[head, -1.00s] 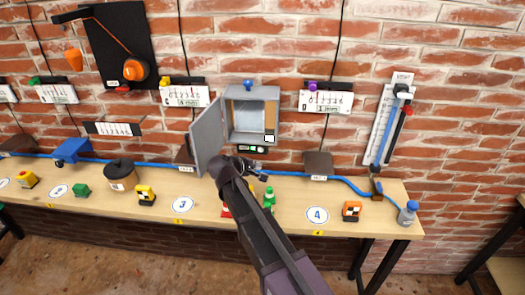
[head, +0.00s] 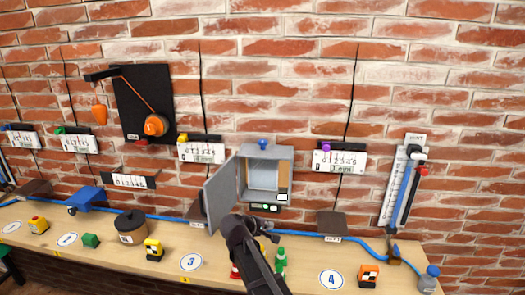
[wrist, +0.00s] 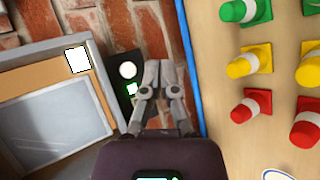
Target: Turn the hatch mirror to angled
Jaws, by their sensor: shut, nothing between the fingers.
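The hatch is a grey wall box (head: 285,155) with its door (head: 222,192) swung open to the left. The mirror seems to be the pale, glassy panel (head: 263,172) inside the box; it also shows in the wrist view (wrist: 60,120). Its exact angle is hard to tell. My gripper (head: 272,232) is shut and empty, below the box and in front of the wall. In the wrist view my gripper (wrist: 159,68) is beside a black plate with a white round light and a green-edged square (wrist: 127,75). A blue knob (head: 263,144) tops the box.
A wooden bench (head: 210,265) runs below, with a blue hose (head: 350,240) along its back. Red, yellow and green cones (wrist: 255,60) stand below my gripper. A brown block (head: 332,223) is to the right. Gauges hang on both sides of the box.

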